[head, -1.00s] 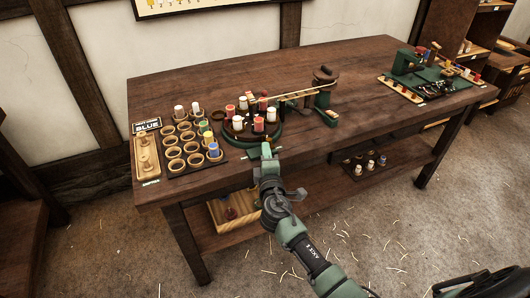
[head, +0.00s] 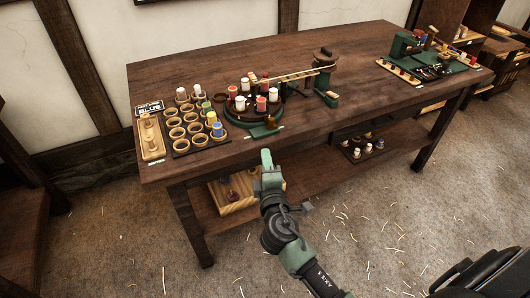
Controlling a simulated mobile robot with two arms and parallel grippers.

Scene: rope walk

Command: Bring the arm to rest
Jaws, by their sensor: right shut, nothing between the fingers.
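My right gripper (head: 266,158) is shut and empty. In the head view it shows in front of the table's front edge, below the round green turntable (head: 246,117) with its red and white spools. The arm reaches up from the bottom of the picture. My left gripper is not in view.
A lower shelf holds a wooden box (head: 230,200) and spools. Floor in front is open, with straw bits.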

